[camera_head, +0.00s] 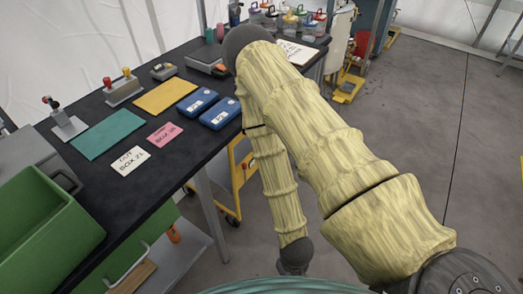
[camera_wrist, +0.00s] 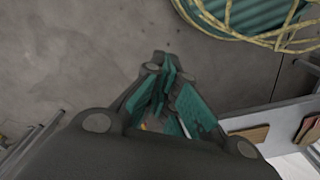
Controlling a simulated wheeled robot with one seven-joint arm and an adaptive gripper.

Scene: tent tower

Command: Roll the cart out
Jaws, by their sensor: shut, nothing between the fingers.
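A yellow wheeled frame, which looks like the cart (camera_head: 242,176), stands under the dark table in the head view. Its dark casters rest on the floor. My arm passes in front of it and hides its right part, and the tabletop covers its upper part. My gripper (camera_wrist: 165,72) shows in the wrist view with its teal-padded fingers shut and empty, above bare floor. In the head view the arm's dark end hangs low, right of the cart and apart from it; the fingers are not clear there. The wrist view shows no clear part of the cart.
The dark table (camera_head: 90,183) carries blue cases, coloured sheets and stamps. A green bin (camera_head: 45,225) stands front left. A grey lower shelf (camera_wrist: 270,117) holds wooden boards. Another yellow-based stand (camera_head: 348,88) is at the back. The floor (camera_head: 430,120) on the right is clear.

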